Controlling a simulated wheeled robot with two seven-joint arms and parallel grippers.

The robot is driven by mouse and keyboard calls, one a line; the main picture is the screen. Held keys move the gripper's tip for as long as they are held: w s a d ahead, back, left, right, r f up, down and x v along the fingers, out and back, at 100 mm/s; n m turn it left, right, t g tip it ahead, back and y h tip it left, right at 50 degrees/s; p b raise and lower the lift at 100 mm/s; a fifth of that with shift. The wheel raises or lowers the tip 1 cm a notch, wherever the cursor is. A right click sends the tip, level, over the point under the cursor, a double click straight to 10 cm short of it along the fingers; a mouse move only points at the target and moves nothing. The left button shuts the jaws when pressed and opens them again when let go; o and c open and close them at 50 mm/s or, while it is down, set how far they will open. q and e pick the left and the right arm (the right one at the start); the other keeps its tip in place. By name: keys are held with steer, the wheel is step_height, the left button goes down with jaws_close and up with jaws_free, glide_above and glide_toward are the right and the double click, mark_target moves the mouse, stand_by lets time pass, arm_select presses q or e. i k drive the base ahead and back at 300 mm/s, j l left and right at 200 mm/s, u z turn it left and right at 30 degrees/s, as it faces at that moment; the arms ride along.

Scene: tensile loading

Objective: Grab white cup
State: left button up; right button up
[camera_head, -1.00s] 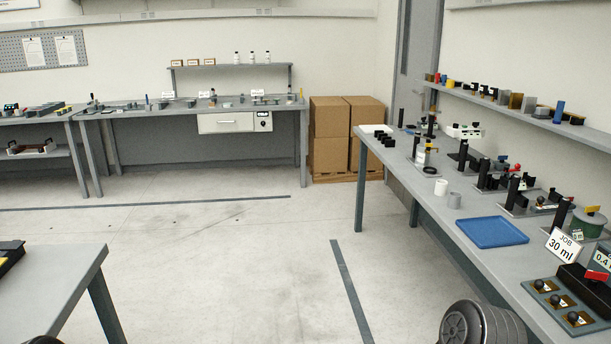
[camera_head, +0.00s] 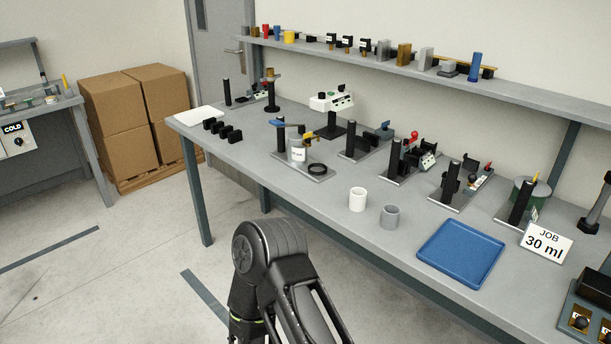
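The white cup (camera_head: 357,200) stands upright near the front edge of the grey workbench (camera_head: 255,160). A grey cup (camera_head: 390,217) stands just to its right, close beside it. A black arm of mine reaches in at the bottom middle, below and left of the cup. Its gripper lies outside the view, and my other gripper is not visible either. Nothing is touching the white cup.
A blue tray (camera_head: 460,254) lies right of the cups, with a "JOB 30 ml" sign (camera_head: 546,243) behind its right side. Several black stands and fixtures line the bench behind the cups. Cardboard boxes (camera_head: 120,120) stand at the left. The floor in front is open.

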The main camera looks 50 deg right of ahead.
mark_target(358, 197)
steer(key=i, duration=1.65)
steer(key=z, duration=4.25)
